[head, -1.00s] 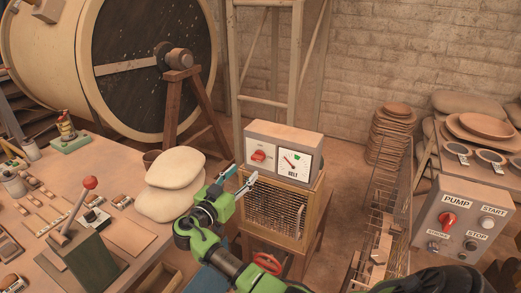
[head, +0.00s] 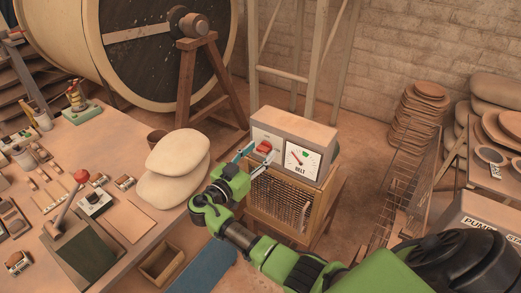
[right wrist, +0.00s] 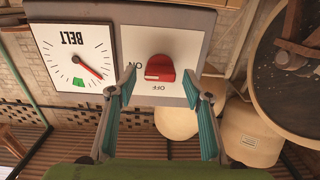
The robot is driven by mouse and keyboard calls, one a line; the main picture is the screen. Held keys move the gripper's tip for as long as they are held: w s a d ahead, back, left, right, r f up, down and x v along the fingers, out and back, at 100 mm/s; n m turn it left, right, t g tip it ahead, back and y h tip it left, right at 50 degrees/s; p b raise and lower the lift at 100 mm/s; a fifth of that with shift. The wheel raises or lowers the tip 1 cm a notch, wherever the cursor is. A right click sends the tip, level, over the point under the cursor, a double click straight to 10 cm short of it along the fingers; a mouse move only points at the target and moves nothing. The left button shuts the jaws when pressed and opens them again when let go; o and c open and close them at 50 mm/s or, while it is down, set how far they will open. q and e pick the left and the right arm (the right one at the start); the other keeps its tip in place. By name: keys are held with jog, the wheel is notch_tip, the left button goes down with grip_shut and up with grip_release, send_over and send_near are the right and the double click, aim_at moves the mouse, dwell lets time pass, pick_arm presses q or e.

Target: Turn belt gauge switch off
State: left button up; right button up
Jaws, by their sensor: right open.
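The belt gauge box (head: 300,127) is grey, with a white switch panel and a white BELT dial (head: 301,159). Its red switch knob (head: 264,146) also shows in the right wrist view (right wrist: 159,68), between ON and OFF labels that appear upside down. The dial there (right wrist: 77,57) has a red needle and a green patch. My right gripper (head: 262,153) is open at the switch panel. In the right wrist view its teal-padded fingers (right wrist: 158,80) stand on either side of the knob, with gaps visible. Contact with the panel cannot be told. My left gripper is out of view.
The box stands on a wooden cabinet with a mesh front (head: 284,202). Pale sacks (head: 175,173) lie on the workbench (head: 150,226), left of my right arm. A large drum (head: 150,45) stands behind. A wire rack (head: 400,190) stands to the right.

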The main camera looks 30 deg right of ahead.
jog(key=shift+a, duration=0.1)
jog(key=c, duration=1.1)
